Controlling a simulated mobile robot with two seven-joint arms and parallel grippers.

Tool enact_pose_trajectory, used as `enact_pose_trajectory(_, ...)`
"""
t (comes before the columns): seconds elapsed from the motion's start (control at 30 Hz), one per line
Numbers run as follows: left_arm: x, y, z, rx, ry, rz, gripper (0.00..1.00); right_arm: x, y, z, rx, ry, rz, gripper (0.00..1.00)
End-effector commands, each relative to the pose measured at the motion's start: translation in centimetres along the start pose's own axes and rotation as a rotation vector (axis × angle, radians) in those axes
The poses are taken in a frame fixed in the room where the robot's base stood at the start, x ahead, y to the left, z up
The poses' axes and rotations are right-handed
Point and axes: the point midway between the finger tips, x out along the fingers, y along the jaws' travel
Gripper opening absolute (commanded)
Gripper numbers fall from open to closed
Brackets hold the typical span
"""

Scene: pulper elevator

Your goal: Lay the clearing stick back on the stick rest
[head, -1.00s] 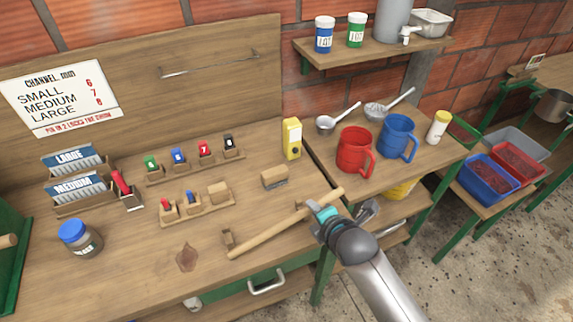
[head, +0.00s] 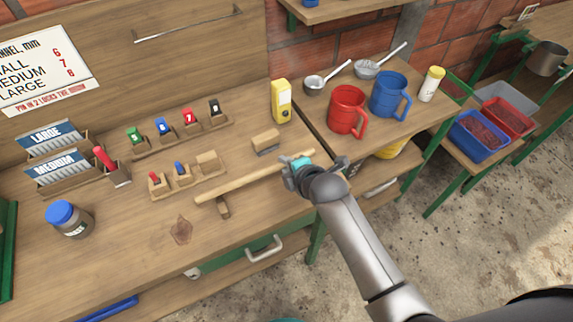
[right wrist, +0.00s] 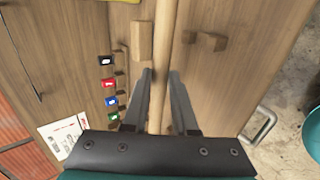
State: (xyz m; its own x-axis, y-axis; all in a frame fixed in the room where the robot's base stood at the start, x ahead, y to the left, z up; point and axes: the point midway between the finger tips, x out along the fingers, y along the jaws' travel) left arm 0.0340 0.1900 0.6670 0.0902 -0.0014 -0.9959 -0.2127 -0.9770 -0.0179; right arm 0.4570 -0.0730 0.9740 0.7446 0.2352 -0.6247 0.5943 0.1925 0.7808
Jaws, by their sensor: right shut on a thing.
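The clearing stick (head: 245,182) is a long, pale wooden rod. It lies slantwise across the head view over the workbench, clear of the bench top as far as I can tell. My right gripper (head: 299,170) is shut on it near its right end. In the right wrist view the stick (right wrist: 165,45) runs between the fingers (right wrist: 161,76). A small wooden block (head: 223,208), apparently part of the stick rest, stands on the bench just in front of the stick. The right wrist view shows a low notched wooden piece (right wrist: 205,41) right of the stick. My left gripper is out of view.
A wooden block brush (head: 266,141) and a yellow device (head: 281,101) stand behind the stick. Racks with coloured pins (head: 182,175) are to the left. Red (head: 347,110) and blue (head: 389,95) jugs stand on the right table. The bench front around the brown stain (head: 181,231) is clear.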

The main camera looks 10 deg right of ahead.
Motion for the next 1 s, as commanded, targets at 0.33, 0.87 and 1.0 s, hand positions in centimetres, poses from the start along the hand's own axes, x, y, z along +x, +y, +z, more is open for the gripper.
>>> enact_pose_trajectory(0.33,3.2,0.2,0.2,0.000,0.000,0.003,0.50,1.7,-2.1,0.0,0.001,0.000,0.001,0.00)
enact_pose_trajectory(0.87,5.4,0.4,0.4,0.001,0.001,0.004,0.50,3.9,-4.8,0.0,-0.002,0.000,0.001,0.00)
enact_pose_trajectory(1.0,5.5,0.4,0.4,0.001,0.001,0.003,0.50,4.1,-5.0,0.0,-0.001,0.000,0.001,0.00)
